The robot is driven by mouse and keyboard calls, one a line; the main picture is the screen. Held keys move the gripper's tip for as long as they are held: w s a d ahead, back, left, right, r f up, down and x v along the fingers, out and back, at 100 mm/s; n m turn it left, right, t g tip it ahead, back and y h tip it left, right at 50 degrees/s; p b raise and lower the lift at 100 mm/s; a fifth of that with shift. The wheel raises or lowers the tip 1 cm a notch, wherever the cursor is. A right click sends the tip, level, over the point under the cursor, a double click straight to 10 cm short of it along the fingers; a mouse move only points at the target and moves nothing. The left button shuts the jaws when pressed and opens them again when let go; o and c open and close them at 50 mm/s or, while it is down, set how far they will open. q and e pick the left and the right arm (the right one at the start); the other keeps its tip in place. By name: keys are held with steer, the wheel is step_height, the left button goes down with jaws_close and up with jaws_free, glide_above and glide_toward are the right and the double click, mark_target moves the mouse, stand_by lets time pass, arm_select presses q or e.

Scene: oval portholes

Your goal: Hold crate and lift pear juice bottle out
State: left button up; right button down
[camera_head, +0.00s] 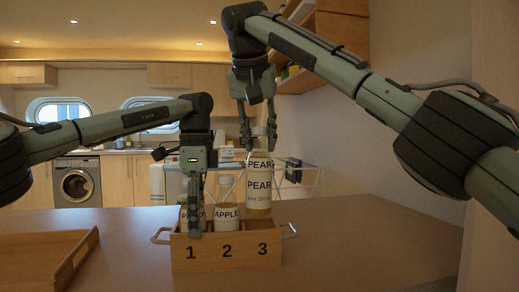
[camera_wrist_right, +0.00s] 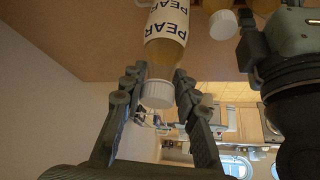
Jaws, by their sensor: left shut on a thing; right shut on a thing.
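The pear juice bottle (camera_head: 259,186), with a white label reading PEAR, is upright above compartment 3 of the wooden crate (camera_head: 226,254). Its base shows just above the crate's front wall. My right gripper (camera_head: 258,140) is shut on its neck and cap from above; the bottle and its white cap (camera_wrist_right: 157,93) show between the fingers in the right wrist view (camera_wrist_right: 158,100). My left gripper (camera_head: 195,232) points down at the crate's front wall near number 1 and is shut on the crate.
An apple bottle (camera_head: 226,214) stands in compartment 2. Another bottle (camera_head: 183,217) in compartment 1 is partly hidden by my left gripper. A wooden tray (camera_head: 62,262) lies at the left of the table (camera_head: 370,240). The table right of the crate is clear.

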stand_by(0.4)
arm_select(q)
steer(key=o, duration=1.6)
